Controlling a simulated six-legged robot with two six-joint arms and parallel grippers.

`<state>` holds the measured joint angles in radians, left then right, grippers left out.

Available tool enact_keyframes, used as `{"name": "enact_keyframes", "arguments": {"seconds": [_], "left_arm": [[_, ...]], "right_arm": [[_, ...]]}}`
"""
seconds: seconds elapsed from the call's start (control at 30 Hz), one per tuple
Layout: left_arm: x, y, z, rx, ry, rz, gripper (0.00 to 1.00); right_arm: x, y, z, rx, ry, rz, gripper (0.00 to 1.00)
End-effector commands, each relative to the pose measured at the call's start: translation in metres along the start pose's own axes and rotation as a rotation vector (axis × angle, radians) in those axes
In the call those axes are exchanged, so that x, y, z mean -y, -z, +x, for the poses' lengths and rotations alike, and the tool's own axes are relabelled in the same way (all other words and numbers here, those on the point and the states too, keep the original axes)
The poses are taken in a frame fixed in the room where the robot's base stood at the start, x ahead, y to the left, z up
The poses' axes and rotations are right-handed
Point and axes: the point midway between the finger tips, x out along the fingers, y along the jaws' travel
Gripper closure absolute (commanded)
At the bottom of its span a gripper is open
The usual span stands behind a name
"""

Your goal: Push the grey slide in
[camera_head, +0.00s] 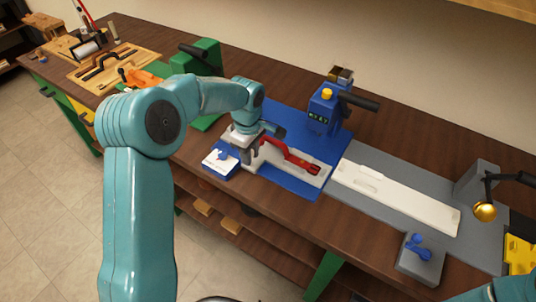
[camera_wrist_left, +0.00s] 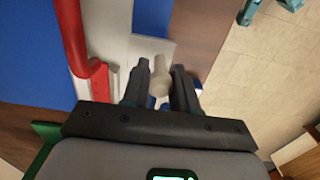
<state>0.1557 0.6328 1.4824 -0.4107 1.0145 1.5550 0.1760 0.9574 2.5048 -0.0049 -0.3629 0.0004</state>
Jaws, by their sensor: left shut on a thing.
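My left gripper (camera_head: 249,158) is over the left end of a pale fixture (camera_head: 313,178) on a blue base. In the left wrist view, its two dark fingers (camera_wrist_left: 160,88) are closed around a pale round knob (camera_wrist_left: 158,76). A light grey piece (camera_wrist_left: 150,45), which looks like the grey slide, lies just beyond the knob. I cannot tell how far in it sits. A red bar (camera_head: 288,157) lies along the fixture, beside the gripper. In the head view the fingers largely hide the knob. My right gripper is out of view.
A blue block with a white top (camera_head: 221,160) is close to the left of the gripper. A blue device with a yellow button (camera_head: 322,110) stands behind. A grey plate with a long white bar (camera_head: 395,196) lies right. A gold ball (camera_head: 485,211) hangs further right.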

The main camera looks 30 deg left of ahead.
Motion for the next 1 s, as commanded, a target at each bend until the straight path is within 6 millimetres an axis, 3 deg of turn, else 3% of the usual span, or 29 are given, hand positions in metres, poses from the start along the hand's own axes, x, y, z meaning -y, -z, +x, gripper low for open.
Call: {"name": "enact_keyframes", "arguments": {"seconds": [1.0], "left_arm": [[-0.048, 0.001, -0.003, -0.002, -0.007, 0.000, 0.90]], "right_arm": [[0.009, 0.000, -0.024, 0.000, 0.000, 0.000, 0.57]]}}
